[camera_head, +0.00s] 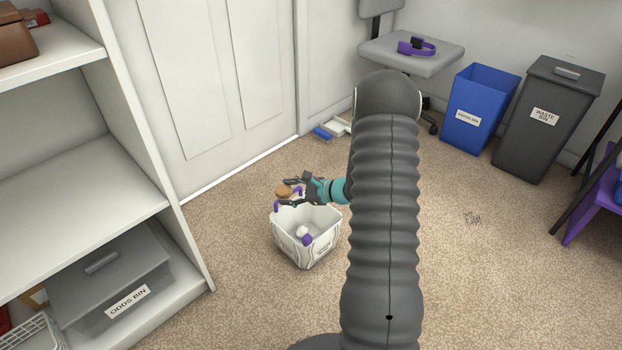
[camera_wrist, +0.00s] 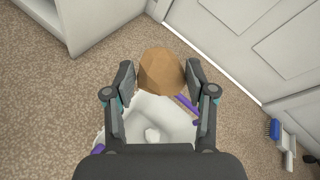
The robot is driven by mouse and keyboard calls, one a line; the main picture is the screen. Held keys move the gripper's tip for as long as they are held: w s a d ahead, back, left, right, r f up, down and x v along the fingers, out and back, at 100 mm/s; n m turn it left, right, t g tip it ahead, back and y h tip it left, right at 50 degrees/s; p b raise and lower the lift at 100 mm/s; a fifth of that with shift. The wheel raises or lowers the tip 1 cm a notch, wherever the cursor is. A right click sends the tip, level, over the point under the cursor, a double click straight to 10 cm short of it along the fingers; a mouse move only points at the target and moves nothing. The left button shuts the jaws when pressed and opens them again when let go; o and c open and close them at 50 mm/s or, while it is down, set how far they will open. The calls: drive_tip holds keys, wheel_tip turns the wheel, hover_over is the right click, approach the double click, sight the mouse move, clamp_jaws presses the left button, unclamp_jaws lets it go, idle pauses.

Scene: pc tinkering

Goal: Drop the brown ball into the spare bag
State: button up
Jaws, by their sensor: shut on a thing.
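The brown ball (camera_wrist: 162,72) is held between the two fingers of my gripper (camera_wrist: 160,80) in the wrist view. In the head view the brown ball (camera_head: 284,191) shows at the fingertips of my gripper (camera_head: 285,192), above the far rim of a white bag. The white bag (camera_head: 296,250) stands open on the carpet with purple handles, and a label on it is too small to read. It also shows below my gripper in the wrist view (camera_wrist: 150,112).
A shelf unit (camera_head: 90,180) with a grey odds bin (camera_head: 110,280) stands at the left. A blue bin (camera_head: 480,105) and a dark waste bin (camera_head: 548,120) stand at the back right. A chair (camera_head: 412,55) holds a purple item. Carpet around the bag is mostly clear.

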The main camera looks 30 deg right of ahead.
drive_tip(key=w+d+m+t+h+b, duration=0.1)
drive_tip(key=w+d+m+h, duration=0.1)
drive_tip(key=d, duration=0.8)
wheel_tip(320, 180, down, 6)
drive_tip(key=b, duration=0.2)
drive_tip(key=shift+a, duration=0.2)
drive_tip(key=o, duration=0.9)
drive_tip(key=v, duration=1.2)
drive_tip(key=shift+s+d+f, duration=0.1)
drive_tip(key=shift+f, duration=0.2)
